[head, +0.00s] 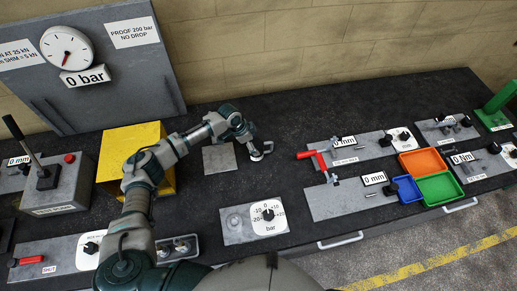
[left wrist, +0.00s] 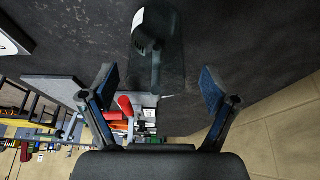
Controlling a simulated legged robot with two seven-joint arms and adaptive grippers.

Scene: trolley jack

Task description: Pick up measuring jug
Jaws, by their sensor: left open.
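My left gripper (head: 259,151) is over the dark bench top, beside a grey square plate (head: 219,158). In the left wrist view its two blue-padded fingers (left wrist: 158,82) are spread apart with nothing gripped between them. A dark, see-through vessel (left wrist: 168,40) with a small white patch stands beyond the fingertips, roughly centred between them; it looks like the measuring jug. It is apart from the fingers, as far as I can tell. In the head view I cannot make out the jug clearly. My right gripper is not seen.
A yellow block (head: 130,143) stands left of my left forearm. A pressure dial panel (head: 110,70) rises behind. Orange (head: 422,161), blue (head: 405,190) and green (head: 440,188) trays sit at the right. A red-handled tool (head: 313,155) lies right of the gripper.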

